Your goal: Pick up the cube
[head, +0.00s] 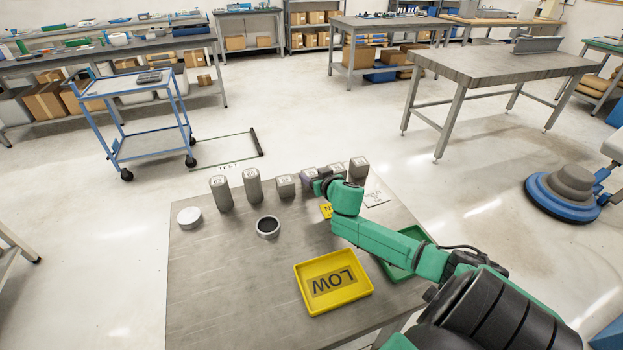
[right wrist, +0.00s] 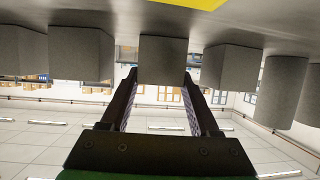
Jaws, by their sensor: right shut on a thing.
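A row of grey blocks and posts stands along the far side of the table (head: 215,290). My right gripper (head: 318,186) reaches into this row from the near side. In the right wrist view, which looks upside down, its two dark fingers (right wrist: 162,95) stand at either side of a grey cube (right wrist: 163,58) and are shut on it. In the head view the held cube (head: 309,174) is partly hidden by the gripper. It appears to be at table level; whether it touches the table I cannot tell. My left gripper is not in view.
Close neighbours are a grey block (head: 286,186) at left and another (head: 358,168) at right. Two taller posts (head: 220,194) (head: 253,186), a white round lid (head: 189,217), a dark-topped ring (head: 268,227), a yellow LOW tray (head: 305,300) and a green tray (head: 402,269) share the table.

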